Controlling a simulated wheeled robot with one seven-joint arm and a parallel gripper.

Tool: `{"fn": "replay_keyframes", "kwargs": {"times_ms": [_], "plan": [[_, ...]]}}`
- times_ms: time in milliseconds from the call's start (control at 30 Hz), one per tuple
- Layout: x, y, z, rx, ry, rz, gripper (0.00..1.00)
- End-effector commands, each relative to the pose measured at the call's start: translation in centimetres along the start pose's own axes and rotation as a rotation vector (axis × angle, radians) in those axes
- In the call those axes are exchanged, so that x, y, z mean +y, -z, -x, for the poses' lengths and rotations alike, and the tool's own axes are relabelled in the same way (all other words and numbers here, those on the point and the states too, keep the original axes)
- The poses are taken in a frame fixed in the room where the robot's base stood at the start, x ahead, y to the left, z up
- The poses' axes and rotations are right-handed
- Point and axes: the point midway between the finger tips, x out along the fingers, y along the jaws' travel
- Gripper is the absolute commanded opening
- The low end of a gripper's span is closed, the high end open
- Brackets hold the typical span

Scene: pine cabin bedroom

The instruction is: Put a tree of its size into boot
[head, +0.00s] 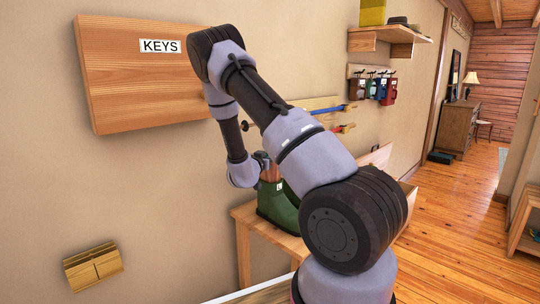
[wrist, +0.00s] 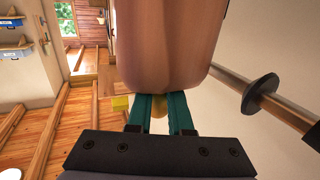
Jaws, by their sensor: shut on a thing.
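A green boot (head: 278,212) with a white "L" label stands on a wooden bench, partly behind my arm in the head view. A brown wooden tree (head: 269,172) shows at the top of the boot; how far it is inside I cannot tell. In the wrist view the smooth, rounded tree (wrist: 170,45) fills the upper middle. My gripper (wrist: 161,100) has its teal fingers shut on the tree's yellowish knob (wrist: 159,108). The gripper is mostly hidden in the head view. The boot cannot be made out in the wrist view, and any size mark on the tree is not visible.
The wooden bench (head: 243,214) stands against the wall. A KEYS cabinet (head: 130,80) hangs at upper left, and a wooden wall box (head: 93,266) is below. A rack of small coloured boot-shaped items (head: 372,88) hangs farther right. Open plank floor (head: 455,225) lies right.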

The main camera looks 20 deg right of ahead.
Motion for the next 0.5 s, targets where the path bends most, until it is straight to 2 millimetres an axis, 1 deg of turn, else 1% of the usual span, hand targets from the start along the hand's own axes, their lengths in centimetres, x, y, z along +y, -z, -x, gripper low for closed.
{"fn": "replay_keyframes", "kwargs": {"times_ms": [500], "plan": [[0.0,-1.3,-0.1,0.001,0.0,0.0,0.0]]}}
